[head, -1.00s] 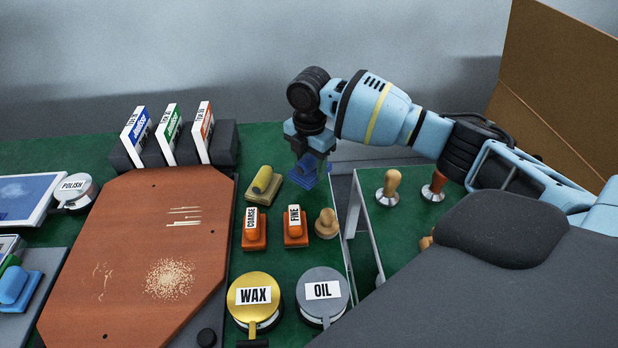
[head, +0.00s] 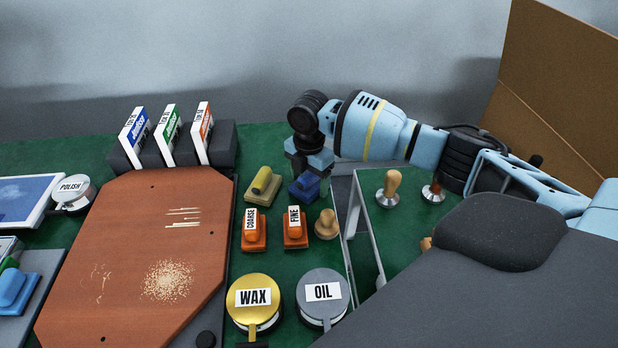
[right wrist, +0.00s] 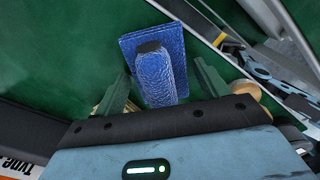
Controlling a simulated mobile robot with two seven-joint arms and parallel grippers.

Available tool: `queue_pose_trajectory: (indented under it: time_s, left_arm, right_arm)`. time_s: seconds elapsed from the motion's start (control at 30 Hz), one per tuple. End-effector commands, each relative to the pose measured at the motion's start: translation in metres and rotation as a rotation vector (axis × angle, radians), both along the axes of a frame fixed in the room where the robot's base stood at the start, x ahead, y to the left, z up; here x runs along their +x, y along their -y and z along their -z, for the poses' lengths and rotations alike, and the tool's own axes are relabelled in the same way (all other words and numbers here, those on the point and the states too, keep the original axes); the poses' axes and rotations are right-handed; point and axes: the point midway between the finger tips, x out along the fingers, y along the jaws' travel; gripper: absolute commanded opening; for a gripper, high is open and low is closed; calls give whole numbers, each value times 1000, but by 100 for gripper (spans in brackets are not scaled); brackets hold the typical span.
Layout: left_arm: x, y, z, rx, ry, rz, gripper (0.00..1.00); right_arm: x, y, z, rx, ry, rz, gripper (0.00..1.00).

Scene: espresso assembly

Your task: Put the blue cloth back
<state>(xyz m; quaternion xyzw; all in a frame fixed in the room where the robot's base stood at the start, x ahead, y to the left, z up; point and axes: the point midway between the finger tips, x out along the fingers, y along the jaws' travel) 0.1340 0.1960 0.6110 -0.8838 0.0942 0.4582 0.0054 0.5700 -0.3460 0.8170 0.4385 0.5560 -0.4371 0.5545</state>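The blue cloth (head: 304,187) is a flat dark blue pad with a raised handle. It sits on the green mat, right of the yellow cloth and behind the orange FINE block. My right gripper (head: 308,168) is directly above it, pointing down. In the right wrist view the fingers (right wrist: 163,72) stand apart on either side of the blue cloth's handle (right wrist: 160,80), with a gap on both sides. The pad's near part is hidden by the gripper body. My left gripper is not in view.
The yellow cloth (head: 262,186), COARSE block (head: 254,232), FINE block (head: 295,232) and a wooden knob (head: 327,224) stand close by. WAX (head: 253,300) and OIL (head: 322,298) tins are in front. A metal frame edge (head: 352,225) and tampers (head: 389,188) lie to the right.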

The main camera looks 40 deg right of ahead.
Motion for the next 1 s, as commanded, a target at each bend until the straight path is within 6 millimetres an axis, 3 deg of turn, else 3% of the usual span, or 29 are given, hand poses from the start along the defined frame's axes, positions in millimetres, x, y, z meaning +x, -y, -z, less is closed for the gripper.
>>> queue_pose_trajectory:
  time_s: [0.37, 0.8, 1.0]
  left_arm:
    - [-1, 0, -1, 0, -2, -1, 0]
    - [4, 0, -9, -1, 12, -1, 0]
    - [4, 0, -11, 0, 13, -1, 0]
  right_arm:
    - [0, 0, -6, 0, 1, 0, 74]
    - [1, 0, -86, 1, 4, 0, 74]
    - [1, 0, -112, 1, 2, 0, 74]
